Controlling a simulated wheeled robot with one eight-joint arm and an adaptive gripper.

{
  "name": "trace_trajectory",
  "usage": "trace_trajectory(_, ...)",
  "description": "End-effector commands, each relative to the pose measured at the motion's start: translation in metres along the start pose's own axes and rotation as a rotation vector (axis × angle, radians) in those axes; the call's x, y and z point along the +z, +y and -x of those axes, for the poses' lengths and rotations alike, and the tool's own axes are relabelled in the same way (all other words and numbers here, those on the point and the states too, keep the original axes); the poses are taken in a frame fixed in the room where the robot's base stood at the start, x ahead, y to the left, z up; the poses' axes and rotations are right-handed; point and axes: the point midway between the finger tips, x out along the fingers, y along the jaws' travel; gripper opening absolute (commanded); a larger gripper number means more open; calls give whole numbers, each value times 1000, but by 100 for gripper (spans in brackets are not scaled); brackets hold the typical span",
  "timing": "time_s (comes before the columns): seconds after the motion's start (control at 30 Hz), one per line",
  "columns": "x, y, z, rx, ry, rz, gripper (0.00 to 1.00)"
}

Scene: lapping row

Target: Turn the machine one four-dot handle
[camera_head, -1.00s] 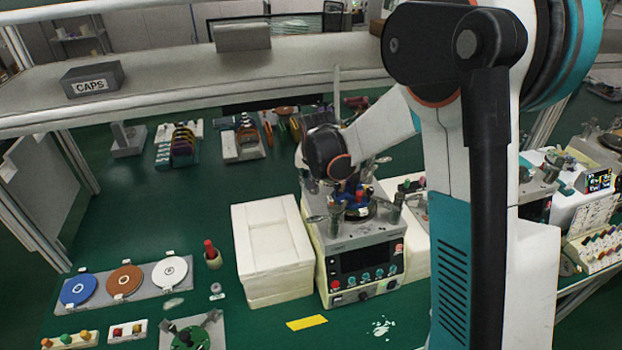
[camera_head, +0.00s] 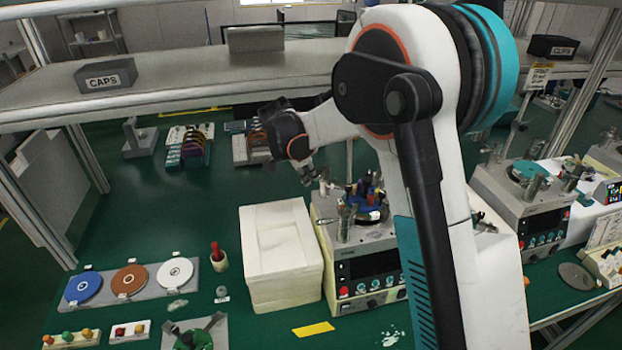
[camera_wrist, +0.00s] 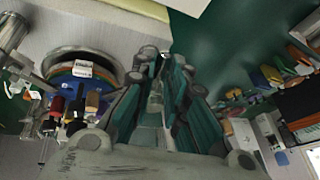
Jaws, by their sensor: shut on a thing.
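Machine one (camera_head: 372,262) is the nearest grey-and-cream lapping machine, with a dark front panel and a round blue plate (camera_head: 368,193) on top. In the wrist view the plate's round rim (camera_wrist: 85,58) is at upper left, with small coloured parts on it. My gripper (camera_head: 310,176) is at the machine's left rear top edge, beside the plate. In the wrist view my gripper's fingers (camera_wrist: 163,62) are nearly together, shut on a small handle at the machine's edge. The fingers hide most of the handle, and I cannot make out its dots.
A white block-like box (camera_head: 280,262) stands directly left of the machine. A second machine (camera_head: 525,210) stands to the right. A tray of discs (camera_head: 103,290) lies at left. A shelf (camera_head: 200,88) crosses above the bench. Green bench is clear behind the box.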

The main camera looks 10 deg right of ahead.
Motion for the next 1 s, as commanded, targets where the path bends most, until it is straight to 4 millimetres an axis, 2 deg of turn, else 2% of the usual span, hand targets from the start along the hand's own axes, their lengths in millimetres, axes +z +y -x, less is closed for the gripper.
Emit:
trace_trajectory(0.4,1,-12,-2,72,36,-176,0)
trace_trajectory(0.97,1,-14,-2,82,43,-202,0)
trace_trajectory(1.0,1,-14,-2,82,43,-202,20)
